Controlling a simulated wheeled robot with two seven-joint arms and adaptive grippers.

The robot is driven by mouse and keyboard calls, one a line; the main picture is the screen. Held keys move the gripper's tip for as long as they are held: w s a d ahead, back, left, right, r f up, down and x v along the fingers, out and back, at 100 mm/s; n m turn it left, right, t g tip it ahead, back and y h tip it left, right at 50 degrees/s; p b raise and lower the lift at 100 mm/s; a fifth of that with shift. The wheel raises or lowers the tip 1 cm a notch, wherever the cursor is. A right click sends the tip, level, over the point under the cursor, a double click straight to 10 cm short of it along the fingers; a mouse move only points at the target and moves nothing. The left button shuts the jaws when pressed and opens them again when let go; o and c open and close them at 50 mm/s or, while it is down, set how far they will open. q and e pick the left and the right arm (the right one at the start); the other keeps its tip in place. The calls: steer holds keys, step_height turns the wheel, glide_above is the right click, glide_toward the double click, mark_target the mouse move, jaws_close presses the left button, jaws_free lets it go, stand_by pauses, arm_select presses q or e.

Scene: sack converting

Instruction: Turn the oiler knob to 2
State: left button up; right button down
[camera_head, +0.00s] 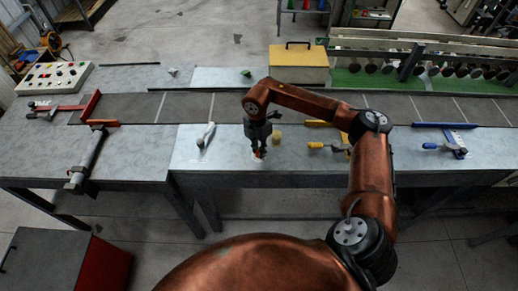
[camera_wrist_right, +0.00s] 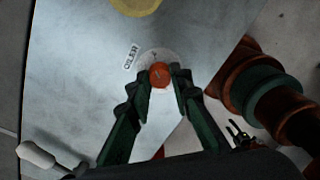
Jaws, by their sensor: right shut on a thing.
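The oiler knob is a small orange-red knob (camera_wrist_right: 160,75) on a pale round dial plate (camera_wrist_right: 143,62), with a small printed label (camera_wrist_right: 131,56) beside it. In the head view the knob (camera_head: 259,154) shows just under my right gripper (camera_head: 260,150), which points down at the bench. In the right wrist view the two green fingers of the gripper (camera_wrist_right: 161,80) are closed on the knob from both sides. The dial marks are too small to read, so I cannot tell the knob's setting. My left gripper is in neither view.
A yellow round piece (camera_head: 277,138) stands close to the right gripper. A white-handled lever (camera_head: 206,134) is to its left, and tools with yellow handles (camera_head: 328,146) lie to its right. A yellow box (camera_head: 298,66) stands behind. A control panel (camera_head: 54,77) is far left.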

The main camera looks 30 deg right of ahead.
steer(key=shift+w+r+m, duration=0.1)
steer(key=shift+m, duration=0.7)
steer(key=shift+p, duration=0.3)
steer(key=c, duration=1.7)
jaws_free()
steer(key=shift+c, duration=0.2)
steer(key=shift+r, duration=0.1)
step_height(320, 180, up, 12)
steer(key=shift+w, duration=0.15)
steer(key=shift+f, duration=0.25)
